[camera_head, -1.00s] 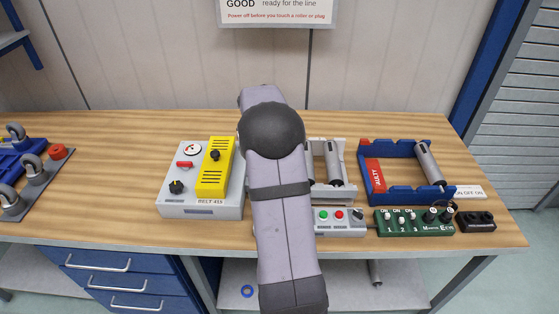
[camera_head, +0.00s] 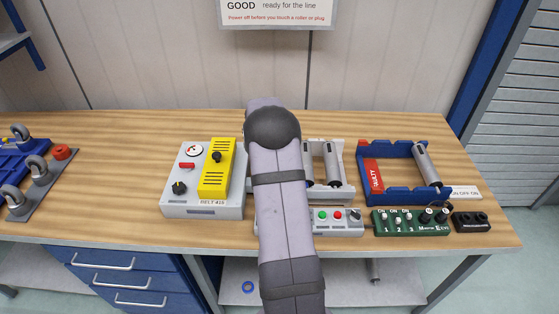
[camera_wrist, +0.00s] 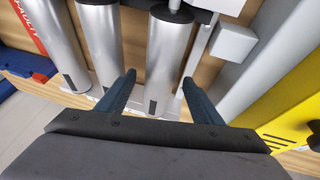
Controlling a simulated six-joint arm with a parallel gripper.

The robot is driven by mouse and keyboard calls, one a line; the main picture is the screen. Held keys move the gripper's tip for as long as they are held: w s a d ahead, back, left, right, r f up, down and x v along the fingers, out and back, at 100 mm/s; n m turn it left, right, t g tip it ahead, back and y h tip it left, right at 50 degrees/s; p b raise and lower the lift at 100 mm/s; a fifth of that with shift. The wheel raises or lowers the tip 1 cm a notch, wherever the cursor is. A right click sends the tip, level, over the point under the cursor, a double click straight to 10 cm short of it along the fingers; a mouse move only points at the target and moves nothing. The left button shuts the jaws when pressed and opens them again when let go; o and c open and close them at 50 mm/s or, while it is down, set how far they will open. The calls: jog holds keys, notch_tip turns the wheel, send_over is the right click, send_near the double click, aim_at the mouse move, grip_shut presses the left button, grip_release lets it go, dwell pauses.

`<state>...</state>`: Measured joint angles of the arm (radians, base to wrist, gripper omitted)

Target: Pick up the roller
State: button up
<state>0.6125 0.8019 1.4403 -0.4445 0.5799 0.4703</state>
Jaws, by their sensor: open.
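Several silver rollers with dark ends show here. In the wrist view, three stand side by side: a left one (camera_wrist: 50,40), a middle one (camera_wrist: 101,45) and a right one (camera_wrist: 165,60). My gripper (camera_wrist: 159,82) is open, with its two fingers either side of the lower part of the right roller; I cannot tell whether they touch it. In the head view, one roller (camera_head: 332,164) lies in the pale rack (camera_head: 349,170), partly behind my arm. Another roller (camera_head: 427,164) lies along the right side of the blue frame (camera_head: 402,197), which has a red faulty label. My gripper is hidden there.
A grey control box (camera_head: 203,212) with a yellow cover (camera_head: 217,170) stands left of my arm. A button box (camera_head: 338,229), a green switch panel (camera_head: 411,221) and a black socket block (camera_head: 472,222) line the bench front.

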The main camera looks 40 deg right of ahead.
jog(key=shift+x, duration=0.75)
jog(key=c, duration=1.5)
jog(key=shift+o, duration=0.2)
jog(key=shift+r, duration=0.2)
notch_tip(320, 180, up, 10)
jog(key=b, duration=0.3)
jog(key=shift+f, duration=0.1)
